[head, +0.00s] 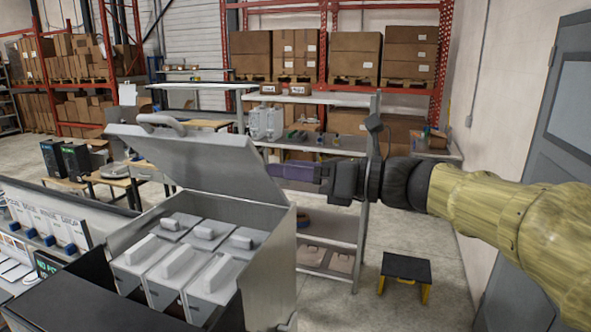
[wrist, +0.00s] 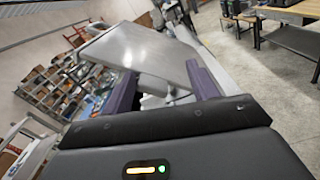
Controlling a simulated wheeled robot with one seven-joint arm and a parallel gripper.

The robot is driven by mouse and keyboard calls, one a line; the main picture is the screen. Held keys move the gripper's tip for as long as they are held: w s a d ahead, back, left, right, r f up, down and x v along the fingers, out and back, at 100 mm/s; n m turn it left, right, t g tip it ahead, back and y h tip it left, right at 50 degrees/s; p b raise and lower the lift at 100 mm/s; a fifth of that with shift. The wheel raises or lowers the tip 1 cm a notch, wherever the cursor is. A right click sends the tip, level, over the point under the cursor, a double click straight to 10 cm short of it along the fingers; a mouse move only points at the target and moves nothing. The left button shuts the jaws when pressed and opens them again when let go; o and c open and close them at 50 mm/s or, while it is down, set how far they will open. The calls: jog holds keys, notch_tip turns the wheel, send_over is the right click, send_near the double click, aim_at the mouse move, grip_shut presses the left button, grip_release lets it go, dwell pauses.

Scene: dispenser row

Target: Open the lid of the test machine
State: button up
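The test machine (head: 270,270) is a grey metal box at the lower left of the head view. Its lid (head: 215,155) stands raised and tilted, with a curved handle (head: 160,121) on its upper left edge. Several grey blocks with raised grips show inside the box. My gripper (head: 286,172) reaches in from the right, its purple fingers beside the lid's right side. In the wrist view the lid (wrist: 130,48) lies just ahead of the fingers. The two fingers of my gripper (wrist: 161,72) stand apart with nothing held between them. Whether a finger touches the lid I cannot tell.
A row of dispensers with blue knobs (head: 48,240) stands at the left. A grey shelf unit (head: 330,230) is behind my gripper. A small black and yellow step stool (head: 405,268) stands on the floor at right. A grey door (head: 560,130) is at far right.

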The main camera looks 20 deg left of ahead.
jog(key=shift+d, duration=0.1)
jog(key=s+d+p, duration=0.1)
jog(key=d+p, duration=0.2)
jog(key=d, duration=1.6)
jog(key=shift+s+d, duration=0.15)
jog(key=shift+d, duration=0.25)
dwell(1.7)
jog(key=shift+r+p, duration=0.1)
jog(key=shift+p, duration=0.3)
dwell(0.3)
